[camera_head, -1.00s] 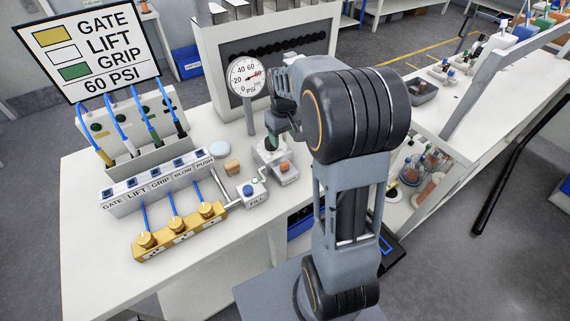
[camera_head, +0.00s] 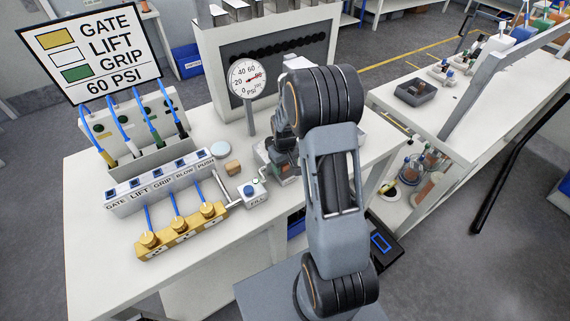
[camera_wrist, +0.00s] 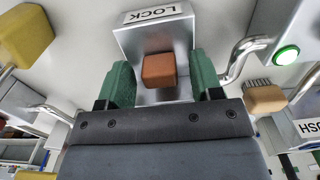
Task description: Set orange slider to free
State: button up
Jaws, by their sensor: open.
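The orange slider (camera_wrist: 158,71) is a small orange-brown block on a grey metal housing (camera_wrist: 185,35) in the wrist view. A white label reading LOCK, upside down, is on the housing's far edge. The near part of the housing and any other label are hidden by my gripper body. My gripper (camera_wrist: 160,82) is open, with one green finger on each side of the slider and a gap visible on both sides. In the head view, my arm and wrist largely cover the housing, and I cannot make out the slider there.
Metal pipes flank the housing; a lit green button (camera_wrist: 286,54) is at right. In the head view, the pressure gauge (camera_head: 248,77) stands behind, and the FILL box (camera_head: 253,195) and yellow valve block (camera_head: 182,232) at left.

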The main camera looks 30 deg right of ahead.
jog(key=shift+f, duration=0.1)
jog(key=shift+c, duration=0.3)
grip_shut()
